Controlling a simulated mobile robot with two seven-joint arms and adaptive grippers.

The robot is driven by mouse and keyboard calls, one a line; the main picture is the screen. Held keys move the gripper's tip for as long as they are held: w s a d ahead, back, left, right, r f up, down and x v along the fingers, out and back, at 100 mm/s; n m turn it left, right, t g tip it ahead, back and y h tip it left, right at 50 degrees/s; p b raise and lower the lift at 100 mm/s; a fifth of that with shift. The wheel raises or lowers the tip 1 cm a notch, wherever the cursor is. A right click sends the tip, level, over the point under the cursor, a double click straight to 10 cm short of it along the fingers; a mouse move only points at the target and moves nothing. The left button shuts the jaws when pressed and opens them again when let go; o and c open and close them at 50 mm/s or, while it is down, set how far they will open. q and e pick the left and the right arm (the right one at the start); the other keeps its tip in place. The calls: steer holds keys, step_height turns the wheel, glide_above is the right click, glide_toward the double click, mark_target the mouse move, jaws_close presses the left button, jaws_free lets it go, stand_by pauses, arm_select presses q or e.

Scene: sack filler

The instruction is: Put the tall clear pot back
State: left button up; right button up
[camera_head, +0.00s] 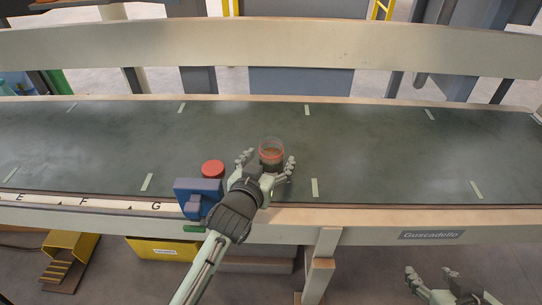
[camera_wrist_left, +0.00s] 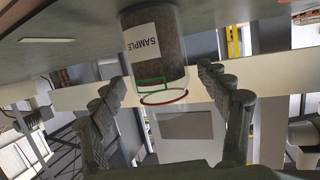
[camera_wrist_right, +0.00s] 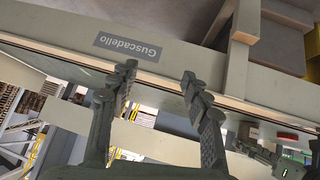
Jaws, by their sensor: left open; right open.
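The tall clear pot (camera_head: 271,154) stands upright on the dark conveyor belt, with dark contents and a red ring near its top. In the left wrist view the pot (camera_wrist_left: 155,50) shows a white SAMPLE label and a green outline. My left gripper (camera_head: 268,167) is open, its fingers on either side of the pot's near side; I cannot tell whether they touch it. My right gripper (camera_head: 435,278) is open and empty, low in front of the conveyor at the right; it also shows in the right wrist view (camera_wrist_right: 160,85).
A blue device (camera_head: 197,194) sits on the belt's near edge, with a red-topped thing (camera_head: 212,169) just behind it. A lettered strip (camera_head: 95,202) runs along the edge at left. A rail (camera_head: 400,48) spans the far side. The belt is clear to the right.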

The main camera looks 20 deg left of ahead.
arm_select(q)
steer(key=v, duration=0.6)
arm_select(e)
steer(key=shift+s+d+f+g+h, duration=0.2)
steer(key=shift+s+d+f+g, duration=0.2)
steer(key=shift+s+d, duration=0.15)
steer(key=shift+s+d+f+g+h, duration=0.2)
steer(key=shift+s+d+f+g, duration=0.15)
steer(key=shift+s+d, duration=0.15)
arm_select(q)
steer(key=shift+w, duration=0.1)
arm_select(e)
steer(key=shift+a, duration=0.1)
steer(key=shift+s, duration=0.1)
